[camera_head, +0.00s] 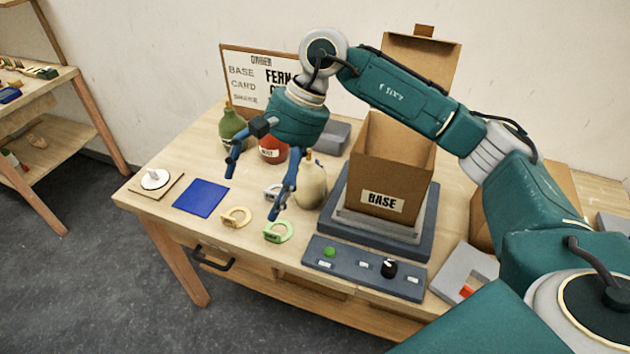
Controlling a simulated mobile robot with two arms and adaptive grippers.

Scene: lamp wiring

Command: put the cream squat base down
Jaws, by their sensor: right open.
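The cream base (311,188), a rounded body with a narrow neck, stands upright on the wooden table, left of the cardboard box. My right gripper (259,184) hangs over the table with its two blue fingers spread wide and nothing between them. Its right finger overlaps the left edge of the cream base in the view; I cannot tell whether they touch. A red base (272,151) and a green base (233,128) stand behind the gripper. My left gripper is not in view.
An open cardboard box (391,170) marked BASE sits on a grey stand. A control panel (364,268) lies in front. A blue mat (201,198), a board with a white disc (155,180), and yellow (237,217) and green (278,232) tags lie left.

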